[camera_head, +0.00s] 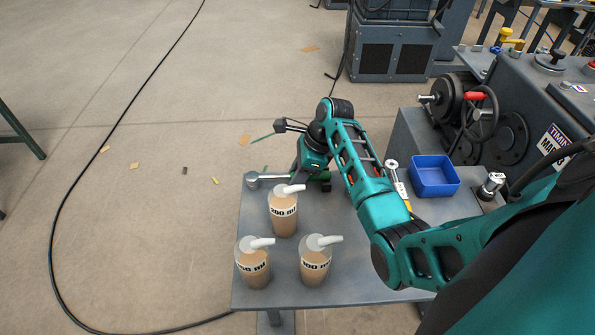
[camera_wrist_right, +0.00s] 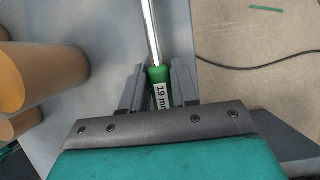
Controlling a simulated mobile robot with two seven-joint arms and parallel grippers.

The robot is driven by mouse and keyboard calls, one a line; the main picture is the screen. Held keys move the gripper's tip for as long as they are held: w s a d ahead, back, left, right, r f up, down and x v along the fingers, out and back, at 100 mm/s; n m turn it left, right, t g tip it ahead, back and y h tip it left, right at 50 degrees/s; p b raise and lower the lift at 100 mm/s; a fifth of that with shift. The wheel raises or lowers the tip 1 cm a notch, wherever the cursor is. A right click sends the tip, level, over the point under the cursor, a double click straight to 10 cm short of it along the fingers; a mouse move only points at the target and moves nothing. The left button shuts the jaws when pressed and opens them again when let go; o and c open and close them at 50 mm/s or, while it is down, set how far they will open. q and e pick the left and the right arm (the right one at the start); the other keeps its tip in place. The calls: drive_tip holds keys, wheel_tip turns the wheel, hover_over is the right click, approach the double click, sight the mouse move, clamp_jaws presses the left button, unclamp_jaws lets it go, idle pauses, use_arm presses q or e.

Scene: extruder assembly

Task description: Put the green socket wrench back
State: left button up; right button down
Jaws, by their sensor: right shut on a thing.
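The green socket wrench shows its metal head and shaft (camera_head: 270,177) at the table's far left corner. In the right wrist view its green handle (camera_wrist_right: 160,75), labelled "19 mm", lies between the fingers, with the bright shaft pointing away. My right gripper (camera_wrist_right: 158,88) is shut on this handle. In the head view, the right gripper (camera_head: 316,178) is partly hidden by its own wrist, at the table's far edge. I cannot tell whether the wrench touches the table. My left gripper is not in view.
Three brown bottles with white spouts (camera_head: 284,215) stand on the table (camera_head: 350,280), close to the wrench. A yellow-handled wrench (camera_head: 401,185), a blue bin (camera_head: 435,190) and a metal socket (camera_head: 490,186) are at the right. A machine with a handwheel (camera_head: 480,115) stands behind them.

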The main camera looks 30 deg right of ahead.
drive_tip(key=c, duration=0.8)
unclamp_jaws()
drive_tip(key=v, duration=1.3)
drive_tip(key=shift+a, duration=0.1)
drive_tip(key=shift+s, duration=0.1)
